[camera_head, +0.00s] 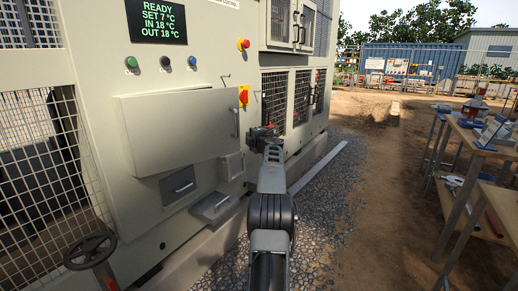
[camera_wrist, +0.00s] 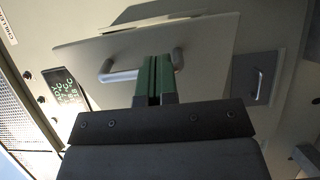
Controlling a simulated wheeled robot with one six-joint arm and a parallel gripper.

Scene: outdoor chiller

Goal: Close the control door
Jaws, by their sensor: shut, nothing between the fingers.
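The control door (camera_head: 175,130) is a flat grey panel on the chiller's front, below the display. It looks ajar, its handle edge standing out from the cabinet. Its upright handle (camera_head: 235,122) is near the right edge. In the wrist view the door (camera_wrist: 215,42) fills the upper middle, and its handle (camera_wrist: 122,76) crosses behind my fingers, which hide its middle. My gripper (camera_head: 263,131) is just right of the handle in the head view. Its green fingers (camera_wrist: 153,80) are together and empty, pointing at the door. I cannot tell whether they touch it.
Small drawers or boxes with handles (camera_head: 180,186) (camera_head: 212,206) sit below the door. The display (camera_head: 155,20), buttons and a red-yellow switch (camera_head: 243,95) are above and beside it. A handwheel (camera_head: 90,250) stands at lower left. Workbenches (camera_head: 480,140) stand right, with open ground between.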

